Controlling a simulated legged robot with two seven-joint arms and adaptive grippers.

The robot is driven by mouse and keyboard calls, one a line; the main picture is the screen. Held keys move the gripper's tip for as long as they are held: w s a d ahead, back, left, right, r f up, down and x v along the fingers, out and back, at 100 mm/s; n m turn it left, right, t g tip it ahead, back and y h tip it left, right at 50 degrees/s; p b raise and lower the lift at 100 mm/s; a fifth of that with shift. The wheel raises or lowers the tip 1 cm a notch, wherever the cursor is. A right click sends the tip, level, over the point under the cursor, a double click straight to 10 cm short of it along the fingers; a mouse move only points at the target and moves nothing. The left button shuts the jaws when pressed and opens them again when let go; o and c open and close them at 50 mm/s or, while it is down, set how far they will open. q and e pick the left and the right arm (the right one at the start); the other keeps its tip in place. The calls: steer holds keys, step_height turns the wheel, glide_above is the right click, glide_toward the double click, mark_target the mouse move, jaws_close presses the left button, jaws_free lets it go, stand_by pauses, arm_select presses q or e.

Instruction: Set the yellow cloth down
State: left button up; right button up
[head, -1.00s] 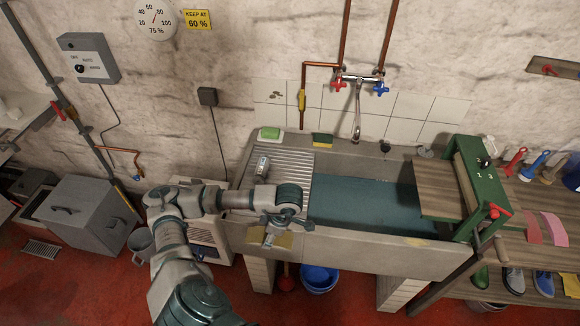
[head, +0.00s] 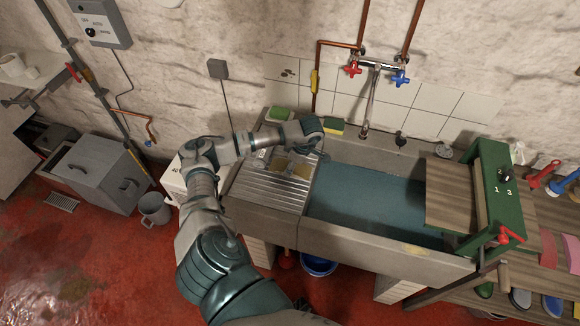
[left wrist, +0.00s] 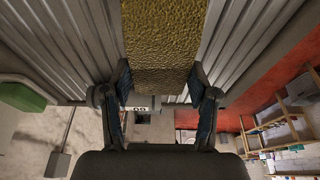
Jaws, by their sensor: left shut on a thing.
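The yellow cloth (head: 280,166) is in my left gripper (head: 284,160), over the back part of the ridged metal drainboard (head: 262,192) at the left of the sink. In the left wrist view the cloth (left wrist: 163,40) is a rough yellow strip between the two fingers of the gripper (left wrist: 164,88), with drainboard ridges on both sides. The wrist and fingers hide part of the cloth in the head view. I cannot tell whether the cloth touches the drainboard. My right gripper is in neither view.
The sink basin (head: 370,207) holds bluish water to the right. A green-topped block (head: 279,114) and a yellow-green sponge (head: 334,126) lie on the back ledge. The taps (head: 376,70) are above. A green-framed mangle (head: 492,195) stands at the right.

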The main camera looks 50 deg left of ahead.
mark_target(300, 167)
arm_select(q)
steer(key=shift+w+a, duration=0.3)
steer(key=shift+a, duration=0.15)
steer(key=shift+a+f, duration=0.1)
step_height(300, 167, down, 3)
steer(key=shift+p, duration=0.3)
steer(key=shift+f, duration=0.15)
steer(key=o, duration=1.4)
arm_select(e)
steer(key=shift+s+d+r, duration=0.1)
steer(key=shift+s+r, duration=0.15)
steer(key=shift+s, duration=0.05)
arm_select(q)
steer(key=v, duration=1.2)
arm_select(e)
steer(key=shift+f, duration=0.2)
